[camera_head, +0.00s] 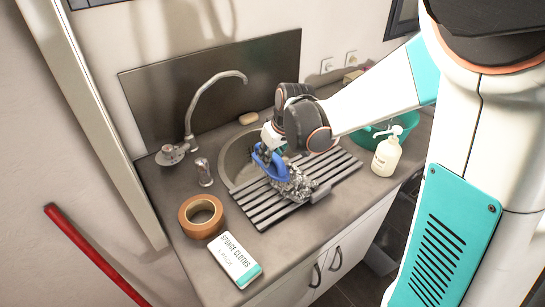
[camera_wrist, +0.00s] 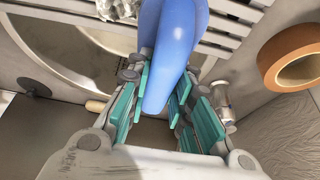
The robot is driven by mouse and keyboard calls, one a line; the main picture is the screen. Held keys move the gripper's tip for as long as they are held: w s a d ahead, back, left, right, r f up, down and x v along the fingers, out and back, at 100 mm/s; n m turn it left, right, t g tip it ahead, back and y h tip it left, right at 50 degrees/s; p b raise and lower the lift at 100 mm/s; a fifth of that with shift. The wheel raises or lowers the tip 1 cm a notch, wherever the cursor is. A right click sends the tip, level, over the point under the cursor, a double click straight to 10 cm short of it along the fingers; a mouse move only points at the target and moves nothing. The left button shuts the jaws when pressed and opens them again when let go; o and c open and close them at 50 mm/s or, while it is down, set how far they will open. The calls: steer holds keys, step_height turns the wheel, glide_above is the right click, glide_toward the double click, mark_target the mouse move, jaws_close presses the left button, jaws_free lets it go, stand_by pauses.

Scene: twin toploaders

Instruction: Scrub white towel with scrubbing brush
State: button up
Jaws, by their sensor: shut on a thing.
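A blue scrubbing brush (camera_head: 267,161) is over the front edge of the sink, at the drying rack. My gripper (camera_head: 270,145) is shut on it; in the wrist view the blue handle (camera_wrist: 172,50) runs between the teal finger pads of my gripper (camera_wrist: 158,100). The crumpled white towel (camera_head: 297,184), greyish and patterned, lies on the rack just right of the brush. An edge of the towel (camera_wrist: 117,8) shows at the top of the wrist view. The brush's bristles are hidden, and I cannot tell whether they touch the towel.
The slatted drying rack (camera_head: 265,215) lies beside the round sink (camera_head: 232,160). A tap (camera_head: 190,120) stands at its left. Brown tape (camera_head: 187,213) and a sponge cloths pack (camera_head: 234,262) lie in front. A soap bottle (camera_head: 386,157) and a teal bowl (camera_head: 362,139) stand right.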

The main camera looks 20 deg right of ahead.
mark_target(278, 158)
steer(key=shift+s+d+f, duration=0.1)
steer(key=shift+s+d, duration=0.2)
steer(key=shift+s, duration=0.6)
steer(key=shift+s+d, duration=0.25)
steer(key=shift+s, duration=0.65)
steer(key=shift+s+d, duration=0.25)
steer(key=shift+s, duration=0.55)
steer(key=shift+s+d, duration=0.25)
steer(key=shift+s, duration=0.5)
steer(key=shift+w+a+r, duration=0.1)
steer(key=shift+w+a, duration=0.2)
steer(key=shift+w, duration=0.6)
steer(key=shift+w+a+r, duration=0.1)
steer(key=shift+w+a, duration=0.15)
steer(key=shift+w, duration=0.6)
steer(key=shift+w+a+f+b, duration=0.15)
steer(key=shift+w+a, duration=0.15)
steer(key=shift+w, duration=0.55)
steer(key=shift+w+a+b, duration=0.15)
steer(key=shift+w+a, duration=0.1)
steer(key=shift+w, duration=0.55)
step_height(278, 158, up, 9)
steer(key=p, duration=0.6)
steer(key=shift+p, duration=0.3)
